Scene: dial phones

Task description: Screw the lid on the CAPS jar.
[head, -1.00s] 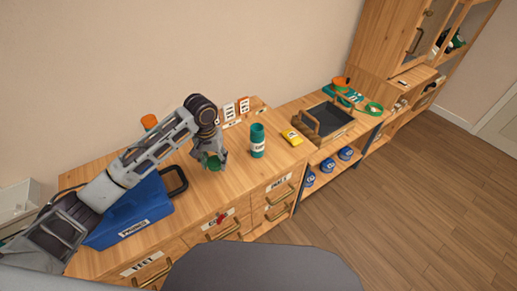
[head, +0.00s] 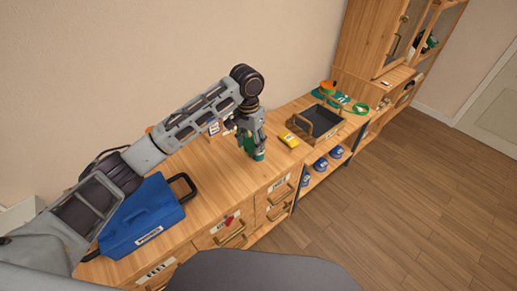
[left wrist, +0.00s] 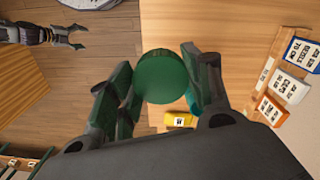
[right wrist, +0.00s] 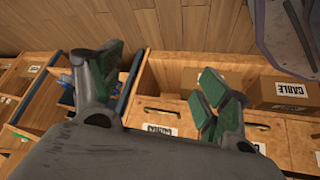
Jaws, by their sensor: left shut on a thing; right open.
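My left gripper (head: 252,135) is at the green CAPS jar (head: 258,155) on the wooden cabinet top, pointing down over it and hiding most of it. In the left wrist view a round, dark green lid (left wrist: 165,76) sits between the green-padded fingers of that gripper, which are shut on it. A teal sliver shows just under the lid's right side, probably the jar. I cannot tell whether the lid touches the jar's rim or is level on it. My right gripper (right wrist: 162,82) is open and empty, above cabinet drawers in the right wrist view.
A blue toolbox (head: 145,220) stands left on the cabinet top. A yellow packet (head: 289,140) lies close to the right of the jar, and a dark tray with wooden handles (head: 315,122) is beyond it. The front of the top is clear.

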